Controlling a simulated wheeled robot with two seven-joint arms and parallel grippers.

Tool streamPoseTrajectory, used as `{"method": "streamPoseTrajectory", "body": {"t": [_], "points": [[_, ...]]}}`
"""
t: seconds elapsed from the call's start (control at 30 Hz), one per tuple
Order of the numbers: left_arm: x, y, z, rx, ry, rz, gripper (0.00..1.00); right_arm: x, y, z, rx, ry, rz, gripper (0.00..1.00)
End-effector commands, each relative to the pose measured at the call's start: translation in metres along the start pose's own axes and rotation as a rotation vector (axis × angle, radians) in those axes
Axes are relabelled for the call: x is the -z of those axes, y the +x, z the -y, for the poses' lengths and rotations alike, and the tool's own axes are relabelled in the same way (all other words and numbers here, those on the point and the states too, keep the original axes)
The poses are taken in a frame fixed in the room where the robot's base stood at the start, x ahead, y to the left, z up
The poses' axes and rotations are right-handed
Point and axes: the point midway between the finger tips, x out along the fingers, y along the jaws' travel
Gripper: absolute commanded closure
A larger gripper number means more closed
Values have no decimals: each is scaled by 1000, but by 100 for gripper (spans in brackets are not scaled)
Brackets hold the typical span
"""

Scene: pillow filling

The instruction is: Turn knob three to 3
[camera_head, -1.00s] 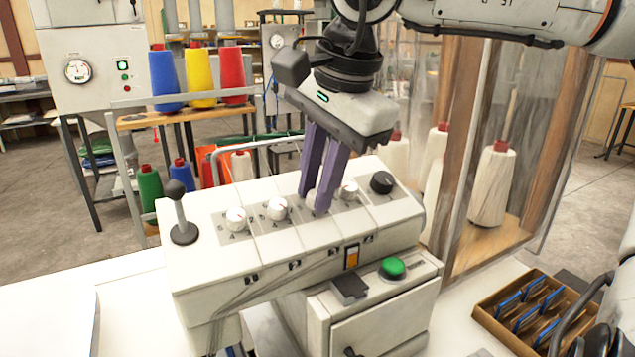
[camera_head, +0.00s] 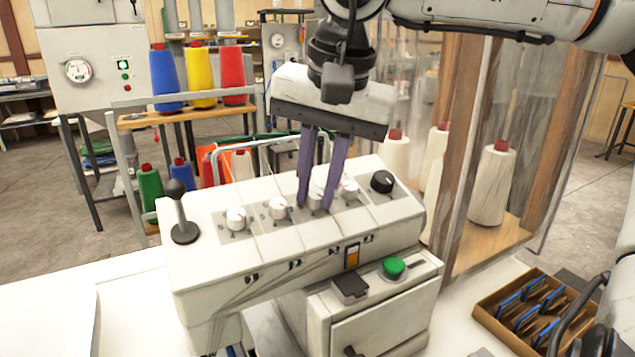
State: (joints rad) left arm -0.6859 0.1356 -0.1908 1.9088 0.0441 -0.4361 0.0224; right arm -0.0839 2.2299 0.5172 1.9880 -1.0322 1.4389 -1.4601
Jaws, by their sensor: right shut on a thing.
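The white control panel (camera_head: 285,245) carries a row of white knobs with small dial marks. From the left these are the first knob (camera_head: 236,218), the second knob (camera_head: 278,208), the third knob (camera_head: 317,198) and another white knob (camera_head: 348,190). My right gripper (camera_head: 315,203) points down at the third knob, with its purple fingers on either side and shut on it. The fingers partly hide this knob, and its pointer and dial numbers cannot be read. My left gripper is not in view.
A black lever (camera_head: 180,218) stands at the panel's left end and a black knob (camera_head: 382,181) at its right. A green button (camera_head: 393,267) and a black switch (camera_head: 350,287) sit in front. A brown divided box (camera_head: 490,310) lies at right.

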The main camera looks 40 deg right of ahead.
Motion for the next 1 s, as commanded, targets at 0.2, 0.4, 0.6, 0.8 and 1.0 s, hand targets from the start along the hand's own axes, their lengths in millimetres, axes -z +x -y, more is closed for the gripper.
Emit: {"method": "streamPoseTrajectory", "body": {"t": [0.2, 0.4, 0.6, 0.8, 1.0], "points": [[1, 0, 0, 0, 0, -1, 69, 1, -1, 1, 2, -6, -3, 100], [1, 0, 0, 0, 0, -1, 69, 1, -1, 1, 2, -5, -3, 100], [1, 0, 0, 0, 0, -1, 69, 0, -1, 0, 1, -5, -2, 63], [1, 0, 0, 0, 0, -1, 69, 0, -1, 0, 0, -5, -2, 63], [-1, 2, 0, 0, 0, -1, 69, 1, -19, 1, 4, -4, -5, 63]]}}
